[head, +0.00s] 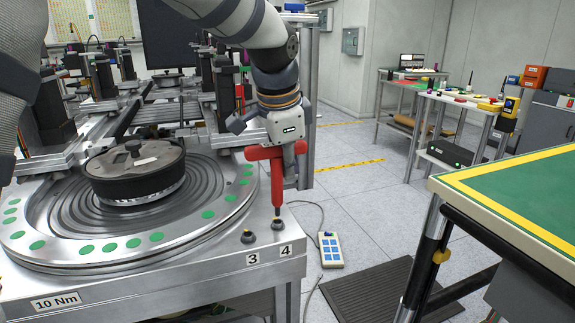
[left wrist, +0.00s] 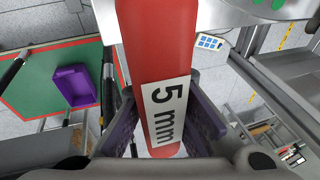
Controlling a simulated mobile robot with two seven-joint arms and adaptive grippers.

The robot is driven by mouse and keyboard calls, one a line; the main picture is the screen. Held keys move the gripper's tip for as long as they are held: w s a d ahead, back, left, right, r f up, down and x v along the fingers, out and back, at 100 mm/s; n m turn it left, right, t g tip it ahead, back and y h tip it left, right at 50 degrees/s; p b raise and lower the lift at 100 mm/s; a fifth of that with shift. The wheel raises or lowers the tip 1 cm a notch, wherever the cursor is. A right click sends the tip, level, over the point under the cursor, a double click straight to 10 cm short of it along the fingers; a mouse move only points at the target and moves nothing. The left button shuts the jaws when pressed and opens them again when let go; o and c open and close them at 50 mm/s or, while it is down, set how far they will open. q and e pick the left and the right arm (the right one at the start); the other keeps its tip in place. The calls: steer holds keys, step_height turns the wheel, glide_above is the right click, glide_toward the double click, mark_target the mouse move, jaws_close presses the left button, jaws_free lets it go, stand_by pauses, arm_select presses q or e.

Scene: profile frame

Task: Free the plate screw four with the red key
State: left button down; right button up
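The red key (head: 277,180) is T-shaped and stands upright over the screw marked 4 (head: 278,224) on the plate's front right corner. Its lower tip appears to meet that screw; the exact fit is too small to tell. My left gripper (head: 276,147) is shut on the key's red handle from above. In the left wrist view the handle (left wrist: 150,50) with a "5 mm" label lies between the fingers (left wrist: 160,120). The screw marked 3 (head: 248,237) sits just left of screw four. My right gripper is not in view.
A round dark fixture (head: 135,170) stands on the ringed turntable to the left. A green-topped table (head: 520,190) is at the right; a purple bin (left wrist: 72,87) shows in the wrist view. A blue-buttoned pendant (head: 330,250) and black mat (head: 385,290) lie on the floor.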

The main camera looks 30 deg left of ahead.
mark_target(271, 147)
arm_select(q)
steer(key=shift+f, duration=1.05)
stand_by(0.4)
steer(key=n, duration=0.2)
steer(key=a+n+y, duration=0.1)
steer(key=n, duration=0.2)
steer(key=n+g+y, duration=0.1)
steer(key=n, duration=0.1)
steer(key=shift+a, duration=0.25)
steer(key=n, duration=0.2)
steer(key=a+n+g, duration=0.1)
steer(key=n, duration=0.2)
steer(key=shift+s+f+g+y, duration=0.1)
steer(key=shift+s+g+y, duration=0.1)
steer(key=shift+g+y, duration=0.15)
steer(key=n, duration=0.3)
steer(key=shift+s+a+g, duration=0.2)
steer(key=shift+s+g, duration=0.1)
steer(key=shift+g, duration=0.05)
steer(key=shift+r, duration=3)
